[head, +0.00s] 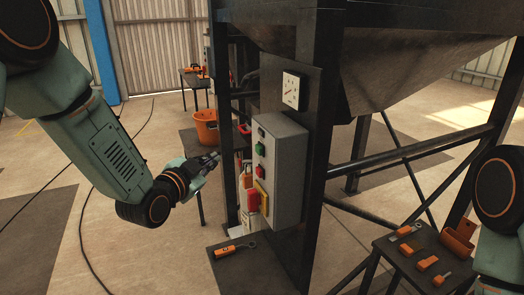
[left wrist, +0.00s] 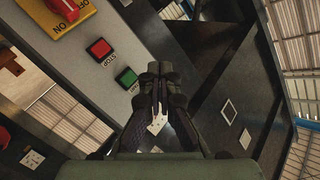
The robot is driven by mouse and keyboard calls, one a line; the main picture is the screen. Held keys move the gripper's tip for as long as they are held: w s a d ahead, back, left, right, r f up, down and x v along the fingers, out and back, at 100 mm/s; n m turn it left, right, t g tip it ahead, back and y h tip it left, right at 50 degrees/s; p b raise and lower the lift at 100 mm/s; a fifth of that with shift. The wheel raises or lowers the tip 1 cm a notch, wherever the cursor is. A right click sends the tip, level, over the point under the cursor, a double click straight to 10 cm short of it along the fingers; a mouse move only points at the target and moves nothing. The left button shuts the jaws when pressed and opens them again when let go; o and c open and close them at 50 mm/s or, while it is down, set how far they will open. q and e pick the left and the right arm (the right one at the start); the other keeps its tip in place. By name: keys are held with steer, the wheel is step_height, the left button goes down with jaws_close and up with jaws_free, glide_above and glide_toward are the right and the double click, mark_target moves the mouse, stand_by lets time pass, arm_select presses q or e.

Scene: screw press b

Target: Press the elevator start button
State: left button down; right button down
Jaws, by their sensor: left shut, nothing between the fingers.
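A grey control box (head: 284,163) is mounted on the dark steel frame. It carries a green button (head: 260,149) above a red button (head: 259,169). In the left wrist view the green button (left wrist: 126,77) lies just left of my left gripper's fingertips (left wrist: 158,70). The red button (left wrist: 99,47), labelled STOP, is farther up and left there. In the head view my left gripper (head: 214,158) is left of the box, shut and empty, apart from the green button. My right gripper is not in view.
A yellow plate with a red rotary switch (head: 252,201) is low on the box. An orange bucket (head: 206,127) stands on a table behind my left gripper. A tool table (head: 399,238) stands at lower right, and a wrench (head: 234,249) lies below the box. Steel frame posts flank the box.

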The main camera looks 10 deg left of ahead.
mark_target(258, 150)
arm_select(q)
steer(key=w+d+b, duration=0.1)
steer(key=w+d, duration=0.4)
steer(key=d, duration=0.2)
steer(key=shift+w+f, duration=0.15)
steer(key=shift+f, duration=0.05)
stand_by(0.6)
steer(key=shift+a+r, duration=0.1)
stand_by(0.6)
stand_by(0.5)
